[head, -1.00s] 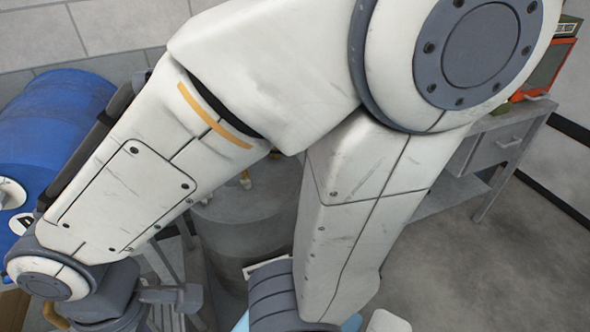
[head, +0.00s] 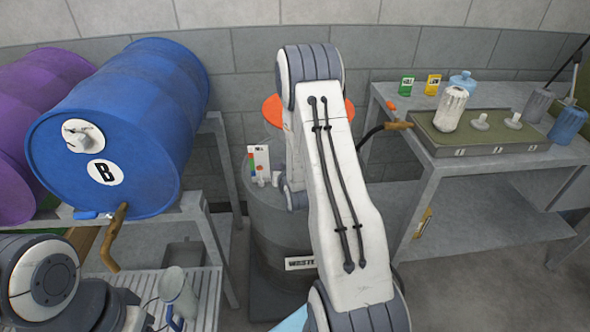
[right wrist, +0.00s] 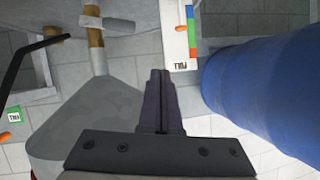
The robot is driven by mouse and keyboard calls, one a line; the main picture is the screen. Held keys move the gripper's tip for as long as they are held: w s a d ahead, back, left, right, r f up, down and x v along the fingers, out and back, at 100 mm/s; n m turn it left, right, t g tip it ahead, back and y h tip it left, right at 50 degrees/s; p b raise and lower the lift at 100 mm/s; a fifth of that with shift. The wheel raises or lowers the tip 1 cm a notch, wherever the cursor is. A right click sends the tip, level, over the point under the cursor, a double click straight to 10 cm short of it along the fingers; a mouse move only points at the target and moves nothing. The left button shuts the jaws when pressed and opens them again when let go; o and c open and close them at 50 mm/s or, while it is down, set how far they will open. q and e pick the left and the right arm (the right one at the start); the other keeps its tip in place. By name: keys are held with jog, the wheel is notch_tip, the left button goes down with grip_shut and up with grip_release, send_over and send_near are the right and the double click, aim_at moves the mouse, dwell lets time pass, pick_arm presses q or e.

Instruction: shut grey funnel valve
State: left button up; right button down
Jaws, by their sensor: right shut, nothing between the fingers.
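In the right wrist view, a broad grey tapered body (right wrist: 85,120), which looks like the grey funnel, lies left of my fingers. A brass stem (right wrist: 96,55) shows beyond its narrow end, with a pale lever-like piece (right wrist: 118,24) beside it, probably the valve handle. My right gripper (right wrist: 160,75) is shut and empty, apart from the stem and lever. In the head view my right arm hides the grey funnel and most of that gripper. My left arm shows at lower left; its gripper is not in view.
A grey drum (head: 262,235) stands in the middle, with a gauge board (head: 258,162) on top and an orange funnel-like disc (head: 272,110) behind my arm. A blue drum (head: 140,120) lies on a rack at left. A bench (head: 450,185) with a tray stands at right.

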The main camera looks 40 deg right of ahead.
jog(key=s+d+f+m+h, duration=0.2)
jog(key=s+d, duration=0.1)
jog(key=d, duration=0.4)
jog(key=shift+t, duration=0.4)
jog(key=x, duration=0.4)
jog(key=p+x, duration=0.1)
jog(key=x, duration=0.4)
jog(key=shift+r, duration=0.2)
jog(key=f, duration=0.1)
jog(key=a+f, duration=0.1)
jog(key=shift+s+a+f+p, duration=0.1)
jog(key=shift+s+f+p, duration=0.1)
jog(key=shift+f+p, duration=0.15)
jog(key=shift+s+a+f, duration=0.2)
jog(key=shift+f, duration=0.2)
jog(key=shift+d, duration=0.1)
